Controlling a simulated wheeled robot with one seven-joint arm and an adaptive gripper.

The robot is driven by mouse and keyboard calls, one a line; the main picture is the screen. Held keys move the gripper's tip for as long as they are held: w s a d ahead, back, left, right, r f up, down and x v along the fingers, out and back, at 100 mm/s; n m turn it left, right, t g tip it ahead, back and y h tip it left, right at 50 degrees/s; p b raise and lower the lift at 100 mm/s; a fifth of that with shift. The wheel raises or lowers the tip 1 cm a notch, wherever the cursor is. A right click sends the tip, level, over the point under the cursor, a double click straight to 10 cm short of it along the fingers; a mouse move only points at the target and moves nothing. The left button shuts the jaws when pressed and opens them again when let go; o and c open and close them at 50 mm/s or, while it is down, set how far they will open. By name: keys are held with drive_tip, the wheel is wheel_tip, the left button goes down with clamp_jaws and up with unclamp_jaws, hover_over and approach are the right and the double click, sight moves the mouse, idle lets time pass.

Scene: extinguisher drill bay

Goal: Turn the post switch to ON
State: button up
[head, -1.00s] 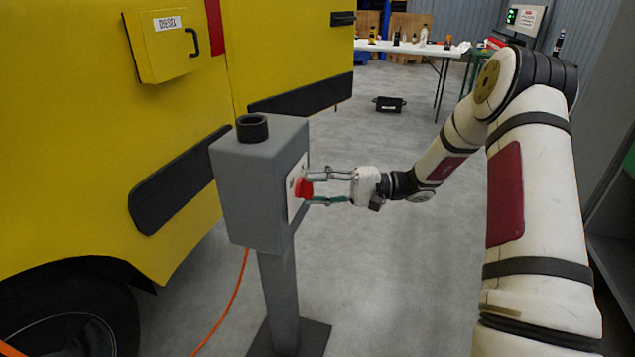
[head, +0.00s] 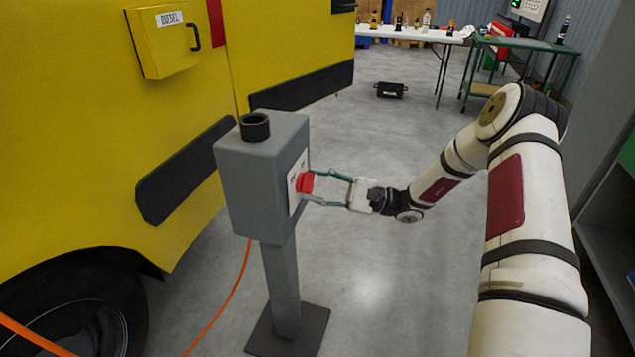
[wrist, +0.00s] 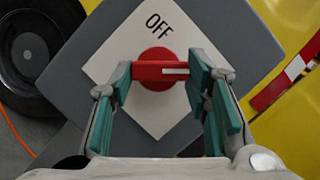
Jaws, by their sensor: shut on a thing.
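The post switch is a red knob with a bar handle (wrist: 152,72) on a white plate (wrist: 120,62). In the wrist view, the word OFF is printed above the knob. The bar lies level there, and its white line points right, about a quarter turn from OFF. The plate to the right is hidden by a finger, and I see no ON label. My gripper (wrist: 163,78) has its teal fingers closed on the bar's two ends. In the head view, my gripper (head: 312,187) reaches the red knob (head: 305,182) from the right.
The switch sits on a grey box (head: 250,190) on a post with a dark base plate (head: 288,330). A yellow truck (head: 100,140) stands close on the left. An orange cable (head: 232,300) runs behind the post. The floor right of the post is clear.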

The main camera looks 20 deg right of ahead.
idle(0.5)
drive_tip(key=o, duration=1.2)
drive_tip(key=shift+c, duration=0.2)
drive_tip(key=shift+d, duration=0.1)
drive_tip(key=v, duration=1.2)
